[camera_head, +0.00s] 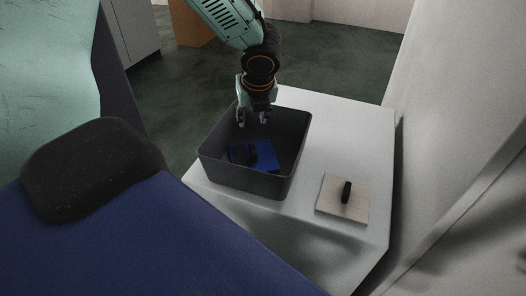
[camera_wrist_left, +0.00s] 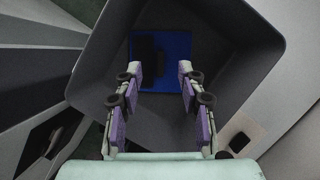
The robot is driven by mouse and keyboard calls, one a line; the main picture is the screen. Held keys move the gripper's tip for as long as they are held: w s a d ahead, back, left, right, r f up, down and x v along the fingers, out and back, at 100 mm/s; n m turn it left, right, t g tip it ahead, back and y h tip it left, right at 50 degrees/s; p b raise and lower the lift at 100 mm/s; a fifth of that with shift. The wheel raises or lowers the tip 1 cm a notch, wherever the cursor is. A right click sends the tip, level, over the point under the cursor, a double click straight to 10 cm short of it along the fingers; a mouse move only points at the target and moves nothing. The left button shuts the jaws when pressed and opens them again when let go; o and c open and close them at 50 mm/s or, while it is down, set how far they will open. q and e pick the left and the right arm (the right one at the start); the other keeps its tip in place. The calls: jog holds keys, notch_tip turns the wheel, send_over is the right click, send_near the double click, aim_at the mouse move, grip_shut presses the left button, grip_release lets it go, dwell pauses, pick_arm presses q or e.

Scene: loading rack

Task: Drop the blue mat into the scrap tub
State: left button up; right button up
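The blue mat (camera_head: 264,156) lies inside the dark grey scrap tub (camera_head: 238,179), on its floor. A dark patch, a shadow or a black part, covers the mat's left side. My left gripper (camera_head: 254,122) hangs over the far part of the tub, apart from the mat. In the left wrist view the left gripper (camera_wrist_left: 158,80) has its fingers wide apart with nothing between them, and the blue mat (camera_wrist_left: 178,76) shows below and beyond them on the floor of the tub (camera_wrist_left: 255,45). My right gripper does not show.
The tub stands on a white table (camera_head: 375,130). A beige square plate (camera_head: 330,206) with an upright black handle (camera_head: 346,192) lies to the tub's right. A pale wall rises at the right. The table behind the plate is clear.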

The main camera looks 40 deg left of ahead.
pick_arm(q)
jog(key=v, duration=1.2)
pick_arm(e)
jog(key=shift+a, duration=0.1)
pick_arm(q)
jog(key=shift+s+a, duration=0.1)
jog(key=shift+a, duration=0.1)
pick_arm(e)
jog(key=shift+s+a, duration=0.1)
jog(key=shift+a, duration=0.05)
pick_arm(q)
jog(key=shift+d, duration=0.15)
